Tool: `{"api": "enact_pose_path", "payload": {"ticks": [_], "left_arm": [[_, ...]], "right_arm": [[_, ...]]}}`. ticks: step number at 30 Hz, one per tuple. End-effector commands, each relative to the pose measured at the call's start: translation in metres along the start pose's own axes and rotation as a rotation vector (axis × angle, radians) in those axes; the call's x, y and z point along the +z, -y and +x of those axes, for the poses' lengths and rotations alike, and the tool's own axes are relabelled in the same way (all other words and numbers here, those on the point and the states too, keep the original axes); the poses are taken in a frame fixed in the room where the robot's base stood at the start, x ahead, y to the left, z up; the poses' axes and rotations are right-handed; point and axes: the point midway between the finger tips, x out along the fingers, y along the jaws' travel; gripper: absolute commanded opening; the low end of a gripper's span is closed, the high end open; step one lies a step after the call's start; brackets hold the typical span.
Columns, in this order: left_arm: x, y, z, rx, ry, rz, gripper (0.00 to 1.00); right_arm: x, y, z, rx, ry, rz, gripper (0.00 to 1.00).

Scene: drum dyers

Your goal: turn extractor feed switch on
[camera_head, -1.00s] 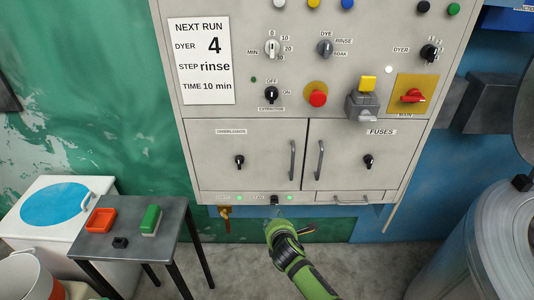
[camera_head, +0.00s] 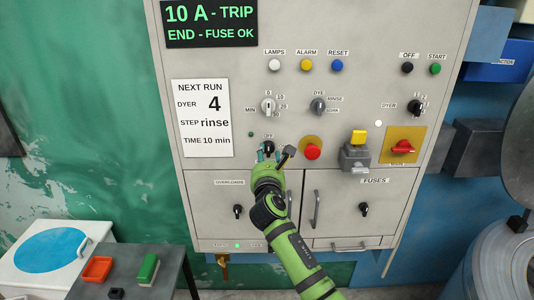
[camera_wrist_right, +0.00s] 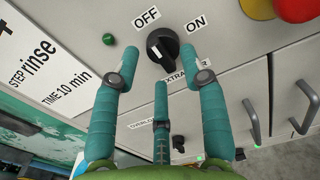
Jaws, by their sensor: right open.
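The extractor switch is a black rotary knob (camera_head: 268,147) on the grey panel, with OFF above it and ON to its right. In the right wrist view the knob (camera_wrist_right: 163,47) shows large, its raised bar leaning toward the OFF side. My right gripper (camera_head: 272,155) is in front of the panel just below the knob, partly covering its label. In the wrist view its teal fingers (camera_wrist_right: 158,62) are spread and empty, two tips on either side of the knob's lower part and a third below. I cannot tell whether any finger touches it. My left gripper is not in view.
A red mushroom button (camera_head: 312,151) sits close to the right of the switch, with a yellow-topped grey box (camera_head: 355,157) beyond it. A small dark green lamp (camera_head: 251,134) is at upper left. Cabinet handles (camera_head: 316,209) stick out below. A small table (camera_head: 128,270) stands lower left.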

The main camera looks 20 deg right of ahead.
Motion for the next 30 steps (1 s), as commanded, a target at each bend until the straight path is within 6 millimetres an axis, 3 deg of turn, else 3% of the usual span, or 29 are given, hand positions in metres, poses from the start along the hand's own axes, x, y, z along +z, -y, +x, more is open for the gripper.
{"api": "enact_pose_path", "payload": {"ticks": [6,15,18,19,30], "left_arm": [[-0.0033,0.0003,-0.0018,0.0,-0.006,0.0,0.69],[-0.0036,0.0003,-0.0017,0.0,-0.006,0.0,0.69],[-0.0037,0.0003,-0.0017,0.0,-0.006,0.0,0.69],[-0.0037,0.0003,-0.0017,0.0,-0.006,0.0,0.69],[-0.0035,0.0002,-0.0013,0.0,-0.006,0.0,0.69]], "right_arm": [[-0.0006,-0.0004,0.0135,0.0,-0.002,0.002,0.44],[-0.0008,-0.0004,0.0148,0.001,-0.001,0.002,0.44],[-0.0009,-0.0003,0.0147,0.001,-0.002,0.002,0.04],[-0.0009,-0.0002,0.0147,0.001,-0.002,0.002,0.0],[-0.0011,0.0001,0.0147,0.0,-0.002,0.022,0.0]]}}
